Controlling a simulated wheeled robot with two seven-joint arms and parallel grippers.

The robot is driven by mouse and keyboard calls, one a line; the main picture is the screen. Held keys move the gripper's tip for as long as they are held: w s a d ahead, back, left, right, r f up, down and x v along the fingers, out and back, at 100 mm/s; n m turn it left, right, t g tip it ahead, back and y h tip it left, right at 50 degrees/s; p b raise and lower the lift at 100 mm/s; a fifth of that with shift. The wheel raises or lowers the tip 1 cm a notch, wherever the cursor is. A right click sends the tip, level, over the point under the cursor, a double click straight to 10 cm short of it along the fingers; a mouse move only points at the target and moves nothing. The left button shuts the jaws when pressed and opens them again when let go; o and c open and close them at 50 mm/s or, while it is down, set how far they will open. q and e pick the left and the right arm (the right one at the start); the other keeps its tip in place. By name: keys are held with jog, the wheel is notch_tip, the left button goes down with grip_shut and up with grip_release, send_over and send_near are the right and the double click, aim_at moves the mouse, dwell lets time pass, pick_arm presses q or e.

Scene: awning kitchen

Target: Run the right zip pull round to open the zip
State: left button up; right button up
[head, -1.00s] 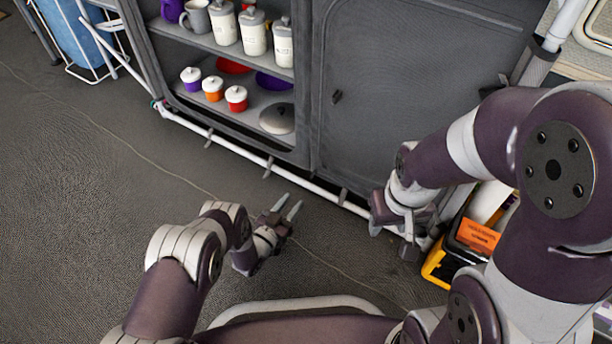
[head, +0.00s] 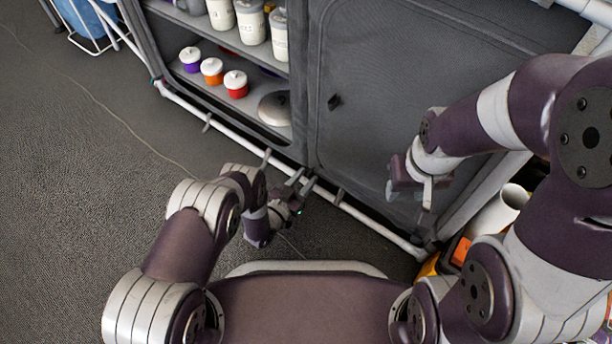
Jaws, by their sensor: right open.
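The grey fabric cover (head: 400,85) of the right-hand cabinet section is closed flat, with a seam along its left edge and rounded top-left corner. A small dark tab, apparently the zip pull (head: 334,102), sits on the cover near that left edge. My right gripper (head: 410,193) is open and empty in front of the lower part of the cover, below and right of the tab and apart from it. My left gripper (head: 302,183) is low by the cabinet's bottom rail, its fingers slightly apart with nothing seen between them.
The left cabinet section is open, with white canisters (head: 251,25), small lidded jars (head: 212,70) and a grey lid (head: 275,107) on its shelves. A white rail (head: 180,97) runs along the bottom. A crate holding a white roll (head: 499,212) stands at right.

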pick_arm(q)
grip_shut()
dwell(1.3)
